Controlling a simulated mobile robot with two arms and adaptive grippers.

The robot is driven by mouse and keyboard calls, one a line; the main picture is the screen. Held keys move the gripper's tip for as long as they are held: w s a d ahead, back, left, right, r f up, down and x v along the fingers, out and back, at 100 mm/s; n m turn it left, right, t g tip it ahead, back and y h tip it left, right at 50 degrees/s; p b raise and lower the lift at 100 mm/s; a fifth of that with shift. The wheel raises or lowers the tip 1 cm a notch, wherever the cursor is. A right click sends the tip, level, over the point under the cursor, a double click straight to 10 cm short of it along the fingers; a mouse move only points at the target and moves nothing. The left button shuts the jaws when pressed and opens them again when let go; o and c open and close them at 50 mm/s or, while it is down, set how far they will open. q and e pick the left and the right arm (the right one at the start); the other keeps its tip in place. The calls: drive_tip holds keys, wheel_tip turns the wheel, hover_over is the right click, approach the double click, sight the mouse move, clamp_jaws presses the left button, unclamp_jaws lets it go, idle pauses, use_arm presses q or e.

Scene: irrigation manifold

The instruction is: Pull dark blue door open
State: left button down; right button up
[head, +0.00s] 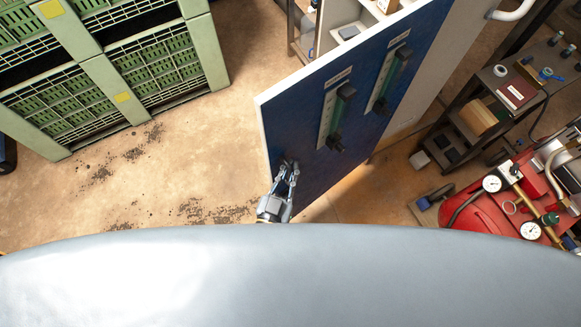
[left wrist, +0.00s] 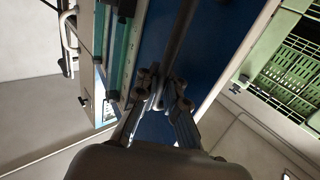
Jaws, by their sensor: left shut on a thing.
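The dark blue door (head: 305,120) stands ajar in the head view, with the shelves of a cabinet showing behind its top edge. Two green flow tubes with dark fittings are mounted on its face. My left gripper (head: 287,172) is at the door's lower left part, near its free edge. In the left wrist view the left gripper (left wrist: 160,98) is shut on a dark bar-like handle (left wrist: 182,35) in front of the blue door face (left wrist: 210,50). The fingers hide part of the handle. My right gripper is not in view.
Green crates (head: 160,65) are stacked at the upper left. A red tank with gauges (head: 490,205) and a dark cart (head: 495,90) with small items stand on the right. Bare floor with dark dirt patches lies between the crates and the door.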

use_arm(q)
drive_tip(key=c, duration=1.7)
unclamp_jaws()
drive_tip(key=shift+s+a+f, duration=0.2)
drive_tip(key=shift+a+f, duration=0.05)
drive_tip(key=shift+f, duration=0.1)
drive_tip(key=shift+r, duration=0.25)
drive_tip(key=v, duration=1.2)
drive_tip(key=shift+a, duration=0.15)
drive_tip(key=s+a+f+g+y, duration=0.1)
drive_tip(key=s+a+f+g, duration=0.1)
drive_tip(key=f, duration=0.6)
drive_tip(key=s+a+f+g, duration=0.1)
drive_tip(key=a+f+g, duration=0.15)
drive_tip(key=f, duration=0.55)
drive_tip(key=s+a+f+g+y, duration=0.1)
drive_tip(key=s+a+f+g, duration=0.15)
drive_tip(key=f, duration=0.45)
drive_tip(key=s+a+f+n+g+y, duration=0.1)
drive_tip(key=s+a+f+g+y, duration=0.2)
drive_tip(key=s+a+f+g, duration=0.6)
drive_tip(key=s+a+f, duration=0.3)
drive_tip(key=s+f, duration=0.1)
drive_tip(key=f, duration=0.1)
drive_tip(key=shift+f+y, duration=0.35)
drive_tip(key=shift+y, duration=0.05)
